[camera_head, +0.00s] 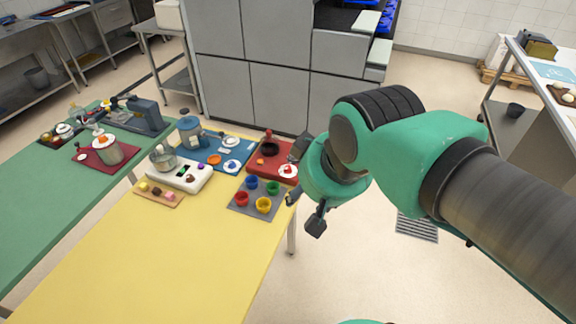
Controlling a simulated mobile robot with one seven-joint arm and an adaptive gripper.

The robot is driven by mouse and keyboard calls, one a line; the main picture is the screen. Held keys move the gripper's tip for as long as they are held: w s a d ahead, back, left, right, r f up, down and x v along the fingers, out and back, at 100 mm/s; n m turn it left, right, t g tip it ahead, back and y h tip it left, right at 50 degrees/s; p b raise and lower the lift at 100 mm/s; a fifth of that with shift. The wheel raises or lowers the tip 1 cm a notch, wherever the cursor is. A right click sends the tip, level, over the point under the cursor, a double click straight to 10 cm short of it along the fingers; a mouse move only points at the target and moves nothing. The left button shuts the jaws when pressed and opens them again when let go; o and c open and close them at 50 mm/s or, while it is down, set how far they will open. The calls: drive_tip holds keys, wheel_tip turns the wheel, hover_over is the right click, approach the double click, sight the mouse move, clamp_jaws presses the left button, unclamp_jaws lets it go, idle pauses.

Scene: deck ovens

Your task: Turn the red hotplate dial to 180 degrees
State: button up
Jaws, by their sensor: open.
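The red hotplate (282,150) sits at the far right corner of the yellow table, with a dark round plate or pan on it. Its dial (288,169) is a small white disc with a red knob on the front right part. The dial's setting is too small to read. My gripper (304,211) is open and empty. It appears to the right of the table edge, below and right of the dial in the picture and apart from it. My wrist comes close to the hotplate's right side in the picture and hides its edge.
A grey tray (233,208) with several coloured cups lies in front of the hotplate. A blue board (207,155) and a white scale-like device (165,172) stand to the left. The near yellow table (165,270) is clear. A green table (45,215) adjoins at left.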

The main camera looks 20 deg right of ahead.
drive_tip(key=w+d+r+n+g+p, duration=0.1)
drive_tip(key=w+d+r+p, duration=0.1)
drive_tip(key=w, duration=0.9)
drive_tip(key=n+g+p, duration=0.3)
drive_tip(key=g+p, duration=0.1)
drive_tip(key=p, duration=0.2)
hover_over(288, 167)
wheel_tip(288, 167, down, 20)
drive_tip(key=shift+f+b, duration=0.15)
drive_tip(key=shift+b, duration=0.15)
drive_tip(key=shift+f, duration=0.15)
wheel_tip(288, 167, down, 14)
drive_tip(key=shift+r+b, duration=0.25)
drive_tip(key=shift+b, duration=1)
clamp_jaws()
